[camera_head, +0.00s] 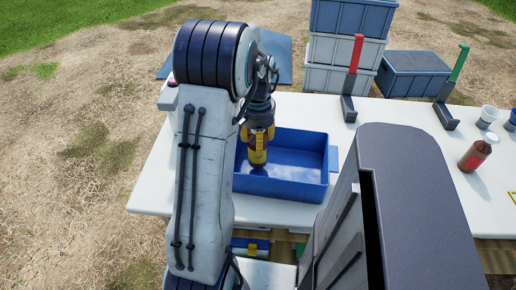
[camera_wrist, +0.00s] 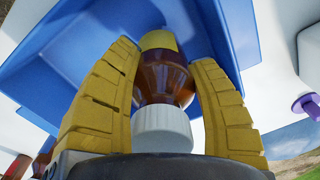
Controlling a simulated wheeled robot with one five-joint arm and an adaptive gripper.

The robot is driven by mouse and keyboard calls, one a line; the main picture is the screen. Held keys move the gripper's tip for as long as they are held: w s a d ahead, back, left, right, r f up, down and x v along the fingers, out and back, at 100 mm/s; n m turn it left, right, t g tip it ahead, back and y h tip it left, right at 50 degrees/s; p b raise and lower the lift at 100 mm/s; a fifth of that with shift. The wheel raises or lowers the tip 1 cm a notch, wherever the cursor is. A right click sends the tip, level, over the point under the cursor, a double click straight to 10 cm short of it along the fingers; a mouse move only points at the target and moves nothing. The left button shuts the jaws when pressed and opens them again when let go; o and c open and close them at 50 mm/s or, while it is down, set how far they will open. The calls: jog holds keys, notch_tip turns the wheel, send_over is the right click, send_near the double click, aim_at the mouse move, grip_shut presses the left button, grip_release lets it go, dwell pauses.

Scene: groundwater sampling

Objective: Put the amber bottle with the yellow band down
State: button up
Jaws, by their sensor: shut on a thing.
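My gripper (camera_wrist: 163,95) has yellow fingers, and they are shut on the amber bottle with the yellow band. In the wrist view the bottle (camera_wrist: 165,80) shows its white cap toward the camera and its yellow band at the far end. In the head view my gripper (camera_head: 258,140) points down over the left part of a blue tray (camera_head: 305,188), with the bottle (camera_head: 257,156) between its fingers. The bottle looks upright. I cannot tell whether its base touches the tray floor. The tray's left side is partly hidden behind my arm.
The tray stands on a white table (camera_head: 400,190). A red-topped stand (camera_head: 350,85) and a green-topped stand (camera_head: 450,90) stand at the back. Grey-blue crates (camera_head: 345,52) are stacked behind. The tray's right part is empty.

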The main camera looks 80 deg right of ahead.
jog(key=shift+f, duration=1.5)
jog(key=shift+f, duration=0.2)
jog(key=o, duration=1.2)
jog(key=shift+r, duration=0.1)
notch_tip(320, 180, up, 12)
jog(key=shift+r+p, duration=0.1)
jog(key=shift+p, duration=0.65)
